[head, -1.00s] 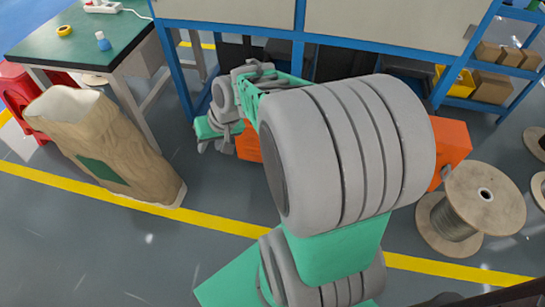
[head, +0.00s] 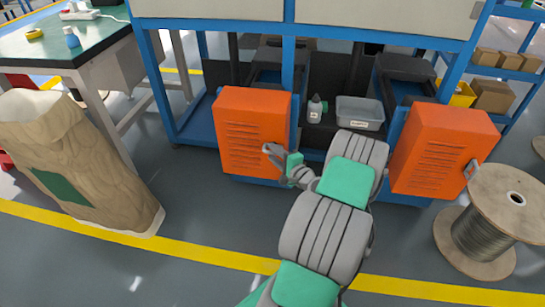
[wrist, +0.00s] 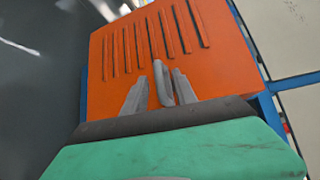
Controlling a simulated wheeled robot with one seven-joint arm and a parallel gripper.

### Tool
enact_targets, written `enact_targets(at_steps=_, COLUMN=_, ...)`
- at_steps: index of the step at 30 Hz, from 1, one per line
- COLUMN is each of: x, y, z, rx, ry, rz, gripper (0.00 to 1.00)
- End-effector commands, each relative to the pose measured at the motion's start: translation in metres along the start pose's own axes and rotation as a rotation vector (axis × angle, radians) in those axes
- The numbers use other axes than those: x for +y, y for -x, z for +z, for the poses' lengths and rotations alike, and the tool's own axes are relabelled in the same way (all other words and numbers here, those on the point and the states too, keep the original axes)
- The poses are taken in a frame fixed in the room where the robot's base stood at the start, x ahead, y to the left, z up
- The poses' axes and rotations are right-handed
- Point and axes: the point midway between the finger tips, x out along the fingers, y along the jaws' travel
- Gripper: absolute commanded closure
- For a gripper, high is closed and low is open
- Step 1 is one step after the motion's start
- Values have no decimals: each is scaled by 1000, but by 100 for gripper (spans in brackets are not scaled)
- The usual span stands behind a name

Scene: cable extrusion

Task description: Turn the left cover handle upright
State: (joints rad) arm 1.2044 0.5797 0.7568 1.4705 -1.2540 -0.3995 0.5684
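The left orange cover (head: 250,130) stands closed on the front of the blue machine frame in the head view. It also fills the upper middle of the wrist view (wrist: 160,50). Its grey handle (wrist: 162,84) shows between my two fingers, its long side roughly along them; its other end is hidden low between them. My gripper (head: 272,152) is at the lower right of this cover. In the wrist view my gripper (wrist: 157,92) is open, one finger each side of the handle, with a gap visible on the left side.
A second orange cover (head: 440,150) with a grey handle (head: 471,168) is on the right. Between the covers are a grey bin (head: 360,113) and a bottle (head: 315,108). A cable spool (head: 490,220) stands at right, a brown sack-like object (head: 75,165) at left.

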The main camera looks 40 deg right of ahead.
Motion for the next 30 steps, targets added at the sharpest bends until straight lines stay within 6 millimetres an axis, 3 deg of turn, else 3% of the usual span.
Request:
enact_targets(at_steps=3, x=2, y=-12, z=0, rx=-1, ry=1, rz=0, gripper=66)
enact_targets(at_steps=11, x=0, y=-14, z=0, rx=0, ry=0, rz=1, gripper=66)
enact_targets(at_steps=23, x=2, y=-14, z=0, rx=0, ry=0, rz=4, gripper=99)
enact_targets(at_steps=30, x=3, y=-13, z=1, rx=1, ry=-2, rz=7, gripper=100)
